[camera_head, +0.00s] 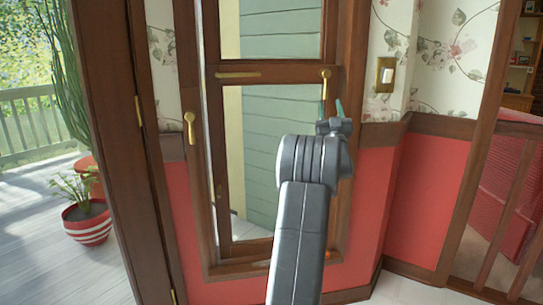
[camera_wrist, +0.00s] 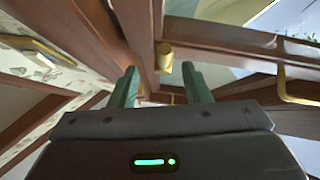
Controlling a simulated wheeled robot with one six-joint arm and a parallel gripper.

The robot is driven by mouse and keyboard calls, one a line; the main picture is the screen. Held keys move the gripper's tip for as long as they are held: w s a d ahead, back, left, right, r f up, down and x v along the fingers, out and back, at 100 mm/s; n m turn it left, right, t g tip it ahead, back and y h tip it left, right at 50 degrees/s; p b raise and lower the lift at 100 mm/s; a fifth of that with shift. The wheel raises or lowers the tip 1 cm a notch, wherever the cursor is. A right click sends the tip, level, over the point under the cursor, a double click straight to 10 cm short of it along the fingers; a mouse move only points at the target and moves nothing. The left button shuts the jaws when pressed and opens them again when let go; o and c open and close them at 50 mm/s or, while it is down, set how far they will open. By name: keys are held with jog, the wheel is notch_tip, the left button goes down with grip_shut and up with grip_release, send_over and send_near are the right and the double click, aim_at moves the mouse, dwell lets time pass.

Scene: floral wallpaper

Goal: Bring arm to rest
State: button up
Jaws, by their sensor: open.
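My gripper (camera_head: 332,110) is raised in front of the brown wooden window (camera_head: 335,150), close to its right side. In the camera_wrist view its two green fingers (camera_wrist: 161,88) are spread apart with nothing between them. A brass handle (camera_head: 325,76) on the window frame is just above the fingertips in the camera_head view. A brass knob (camera_wrist: 164,57) shows beyond the fingers in the camera_wrist view; I cannot tell the exact gap to it. My arm reaches up from the bottom of the camera_head view and hides part of the window's lower right.
A second brass handle (camera_head: 190,128) is on the frame's left. A light switch (camera_head: 385,75) is on the floral wall to the right. A wooden railing (camera_head: 510,190) stands at the right. Potted plants (camera_head: 87,222) stand on the deck outside at the left.

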aim_at(327, 96)
jog(key=shift+x, duration=2.45)
